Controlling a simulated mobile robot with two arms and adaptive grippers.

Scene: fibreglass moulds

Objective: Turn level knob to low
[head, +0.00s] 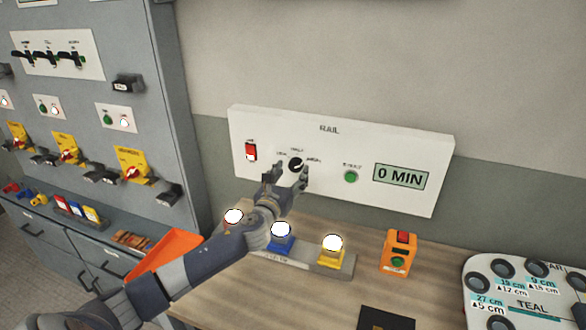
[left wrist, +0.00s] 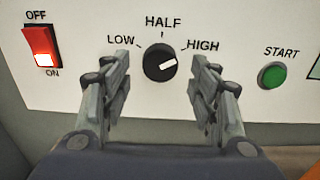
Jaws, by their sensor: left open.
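The level knob (head: 296,164) is a round black dial on the white RAIL panel (head: 400,150). My left gripper (head: 287,172) is in front of the panel, just below the knob. In the left wrist view its open fingers (left wrist: 163,75) stand to the left and right of the knob, with gaps on both sides. I cannot tell whether they reach the panel face. My right gripper is not in view.
A red rocker switch (left wrist: 42,47) is left of the knob, and a green START button (left wrist: 272,75) is right of it. A 0 MIN display (head: 401,176) is farther right. Lit blue (head: 281,240) and yellow (head: 331,252) lamp units stand on the bench below, beside an orange box (head: 398,253).

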